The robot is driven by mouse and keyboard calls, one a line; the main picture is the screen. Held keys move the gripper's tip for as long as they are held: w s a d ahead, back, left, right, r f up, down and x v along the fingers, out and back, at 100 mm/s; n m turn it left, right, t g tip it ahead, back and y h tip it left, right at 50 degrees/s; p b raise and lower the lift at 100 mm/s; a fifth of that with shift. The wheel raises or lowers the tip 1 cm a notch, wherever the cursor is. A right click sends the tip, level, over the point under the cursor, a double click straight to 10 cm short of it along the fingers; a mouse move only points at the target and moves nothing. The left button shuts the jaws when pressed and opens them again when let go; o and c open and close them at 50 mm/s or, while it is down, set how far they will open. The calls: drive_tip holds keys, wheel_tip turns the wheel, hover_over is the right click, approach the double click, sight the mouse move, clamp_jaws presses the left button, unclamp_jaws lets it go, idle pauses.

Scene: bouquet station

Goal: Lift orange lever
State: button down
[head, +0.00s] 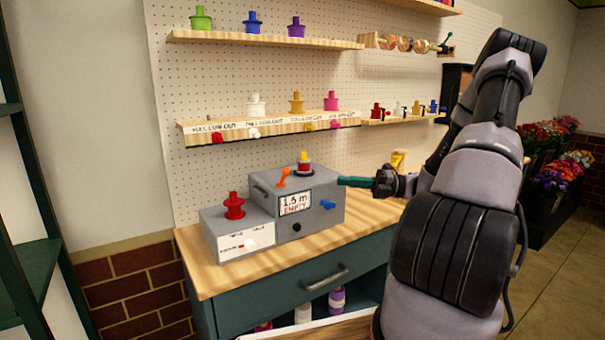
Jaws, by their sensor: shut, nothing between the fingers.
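The orange lever (282,177) stands on the top left part of the grey box (325,212) on the wooden counter. It leans, with its knob end up. My gripper (345,181) is shut and empty, its green fingers pointing left near the box's right top edge. It is to the right of the lever and apart from it in the picture. A yellow and red spool (304,164) on top of the box sits between them. The box's front has a sign (295,202) reading "1.5 m EMPTY", a blue knob (328,205) and a black round hole.
A smaller grey box (238,240) with a red spool (233,206) on top stands left of the larger box. Shelves with coloured spools (255,105) hang on the pegboard behind. The counter's left front corner (205,285) is clear. Flower buckets stand far right.

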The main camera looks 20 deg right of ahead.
drive_tip(key=shift+w+d+f+m+t, duration=0.15)
drive_tip(key=shift+w+d+m+t, duration=0.25)
drive_tip(key=shift+d+m, duration=0.15)
drive_tip(key=shift+a, duration=0.1)
approach(284, 176)
drive_tip(key=a, duration=0.1)
drive_tip(key=a+r, duration=0.1)
drive_tip(key=a, duration=0.1)
drive_tip(key=w+a+r, duration=0.1)
drive_tip(key=a, duration=0.1)
